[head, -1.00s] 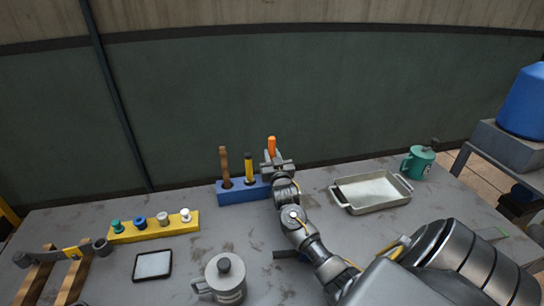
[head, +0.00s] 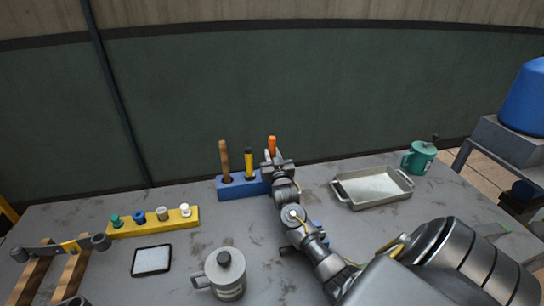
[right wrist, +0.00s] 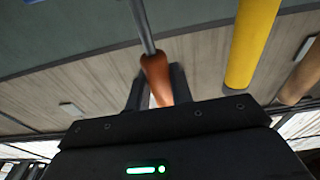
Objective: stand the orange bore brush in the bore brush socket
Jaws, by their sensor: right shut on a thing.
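The orange bore brush (head: 272,143) is upright at the right end of the blue rack block (head: 229,192), at the back of the table. My right gripper (head: 277,163) is shut on it. In the right wrist view its orange handle (right wrist: 156,76) is between my two dark fingers (right wrist: 158,88), and a thin grey rod runs on from it. A brown-handled tool (head: 224,160) and a yellow tool (head: 249,162) stand in the block to the left. My gripper hides the brush's lower part and the socket, so I cannot tell whether the brush is inside it.
A grey metal tray (head: 372,203) lies right of my arm, with a green mug (head: 420,157) behind it. A yellow block (head: 153,223) with several small pegs, a dark-framed pad (head: 152,260) and a grey lidded can (head: 225,275) are on the left. A wall is close behind.

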